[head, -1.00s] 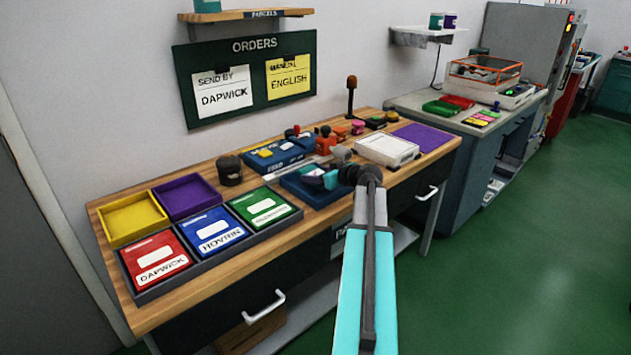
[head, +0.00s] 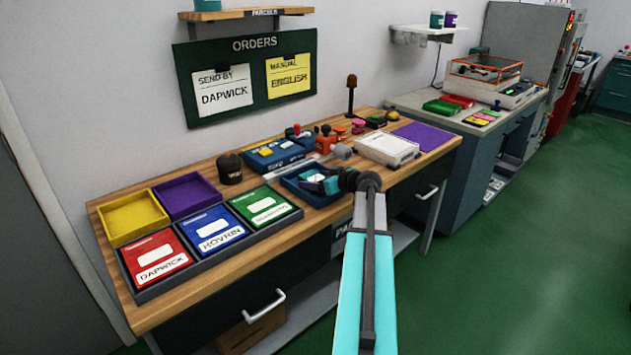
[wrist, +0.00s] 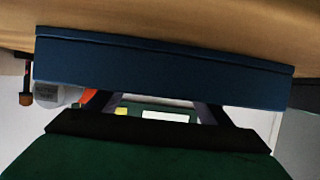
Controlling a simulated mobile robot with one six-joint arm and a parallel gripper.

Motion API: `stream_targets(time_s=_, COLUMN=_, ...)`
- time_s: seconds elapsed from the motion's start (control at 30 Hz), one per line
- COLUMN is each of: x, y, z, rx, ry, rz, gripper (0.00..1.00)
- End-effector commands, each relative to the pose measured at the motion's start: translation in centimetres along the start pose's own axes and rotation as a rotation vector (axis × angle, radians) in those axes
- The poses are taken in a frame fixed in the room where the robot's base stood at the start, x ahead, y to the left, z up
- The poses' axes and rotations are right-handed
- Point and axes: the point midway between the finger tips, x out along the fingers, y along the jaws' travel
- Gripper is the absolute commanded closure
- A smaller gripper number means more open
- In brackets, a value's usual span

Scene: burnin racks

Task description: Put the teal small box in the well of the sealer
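My gripper (head: 318,181) is at the blue open tray (head: 292,185) near the front edge of the wooden bench. A teal patch and a white patch show beside its fingers; I cannot tell whether they belong to the teal small box or to my gripper. In the wrist view my dark fingers (wrist: 155,108) stand apart, with green, white and yellow visible in the gap. The blue tray wall (wrist: 165,68) fills the width beyond them. No teal small box is clearly seen in that view. Which unit is the sealer is not clear.
A blue unit (head: 280,154) stands behind the tray. A white device (head: 387,149) and purple mat (head: 421,135) are to the right. Red, blue and green labelled packs lie in a grey tray (head: 216,255) at left. Yellow and purple bins (head: 186,196) stand behind them.

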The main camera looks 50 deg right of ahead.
Motion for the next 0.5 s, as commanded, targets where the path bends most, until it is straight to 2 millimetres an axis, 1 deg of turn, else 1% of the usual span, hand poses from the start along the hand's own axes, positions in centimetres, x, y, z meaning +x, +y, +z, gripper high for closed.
stream_targets(time_s=0.43, x=-0.13, y=0.01, z=-0.31, rx=0.001, ry=0.000, rz=0.000, gripper=0.27)
stream_targets(time_s=0.5, x=-0.46, y=-0.01, z=-0.27, rx=0.001, ry=0.000, rz=0.001, gripper=0.27)
